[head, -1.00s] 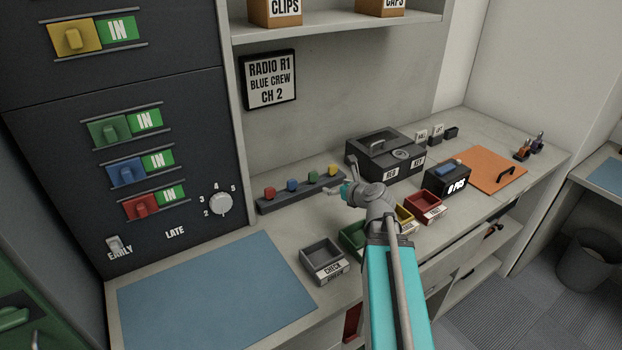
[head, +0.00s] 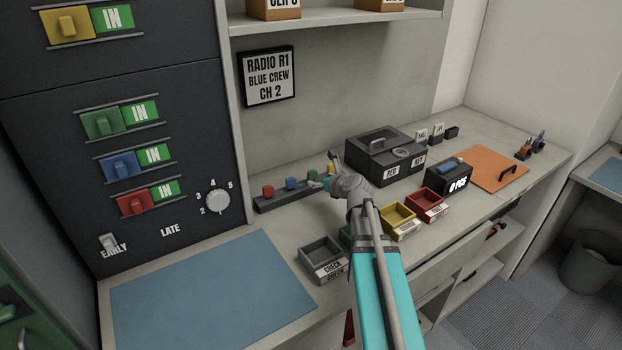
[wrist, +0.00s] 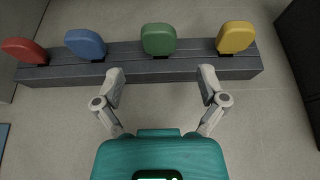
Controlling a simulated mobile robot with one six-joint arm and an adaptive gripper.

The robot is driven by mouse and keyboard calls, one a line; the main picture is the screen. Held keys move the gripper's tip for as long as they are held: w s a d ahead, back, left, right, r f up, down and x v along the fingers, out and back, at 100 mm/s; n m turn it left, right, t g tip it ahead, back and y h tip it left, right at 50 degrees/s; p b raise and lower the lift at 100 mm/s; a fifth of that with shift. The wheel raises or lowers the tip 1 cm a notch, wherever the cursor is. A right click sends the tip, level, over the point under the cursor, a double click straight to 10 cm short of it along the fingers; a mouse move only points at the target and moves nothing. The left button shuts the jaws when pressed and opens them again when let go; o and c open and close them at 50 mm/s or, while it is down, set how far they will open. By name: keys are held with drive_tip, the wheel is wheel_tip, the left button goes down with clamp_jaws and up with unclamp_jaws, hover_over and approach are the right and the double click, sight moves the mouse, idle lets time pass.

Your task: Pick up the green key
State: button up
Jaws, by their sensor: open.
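The green key (wrist: 159,38) stands in a dark rack (wrist: 135,72), between a blue key (wrist: 86,43) and a yellow key (wrist: 236,36) in the wrist view. A red key (wrist: 24,50) is at the rack's left end. My gripper (wrist: 159,74) is open and empty. Its fingertips are spread over the rack's near edge, to either side of the green key's line, and the key is ahead of them. In the head view my gripper (head: 325,172) is at the rack's right part and partly hides it; the green key (head: 312,174) shows just beside it.
Grey, yellow (head: 400,228) and red trays stand along the counter's front. A dark box with a handle (head: 384,150) is right of the rack. A blue mat (head: 210,290) lies at the left, bare. A wall and shelf rise behind the rack.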

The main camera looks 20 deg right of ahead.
sight(314, 177)
drive_tip(key=shift+b+x, duration=1.1)
drive_tip(key=shift+x, duration=1.45)
drive_tip(key=shift+f, duration=0.1)
drive_tip(key=c, duration=1.1)
